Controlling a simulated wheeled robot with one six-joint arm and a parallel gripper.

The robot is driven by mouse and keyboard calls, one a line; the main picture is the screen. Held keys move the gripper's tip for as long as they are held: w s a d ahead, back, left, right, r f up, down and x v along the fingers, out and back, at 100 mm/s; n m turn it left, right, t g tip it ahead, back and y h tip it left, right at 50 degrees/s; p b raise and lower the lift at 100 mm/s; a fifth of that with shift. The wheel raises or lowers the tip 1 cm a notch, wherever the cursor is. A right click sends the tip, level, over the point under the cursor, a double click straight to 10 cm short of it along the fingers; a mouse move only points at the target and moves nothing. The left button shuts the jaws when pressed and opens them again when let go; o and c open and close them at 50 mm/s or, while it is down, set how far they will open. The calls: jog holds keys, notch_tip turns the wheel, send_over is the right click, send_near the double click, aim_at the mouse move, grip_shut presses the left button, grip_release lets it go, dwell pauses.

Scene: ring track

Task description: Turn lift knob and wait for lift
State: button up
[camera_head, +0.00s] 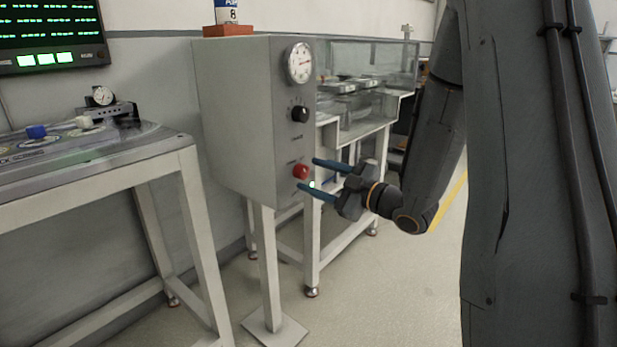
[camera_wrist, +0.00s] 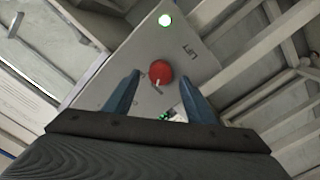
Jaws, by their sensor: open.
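A grey control box (camera_head: 240,120) stands on a post. Its front panel has a red knob (camera_head: 301,171), a black knob (camera_head: 300,114) above it and a round dial gauge (camera_head: 299,63) at the top. My gripper (camera_head: 308,174) is open, with its blue fingers pointing at the red knob. In the wrist view the red knob (camera_wrist: 160,72) shows just beyond and between the fingertips (camera_wrist: 158,90), with a white mark on its face. I cannot tell whether a finger touches it.
A clear-walled machine on a white frame (camera_head: 350,70) stands behind the box. A workbench (camera_head: 150,150) with a small gauge (camera_head: 102,96) is on the left, below a dark screen (camera_head: 50,35). Floor (camera_head: 400,290) is free in front.

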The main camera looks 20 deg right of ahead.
jog(key=shift+x, duration=1.2)
jog(key=c, duration=1)
jog(key=shift+c, duration=0.2)
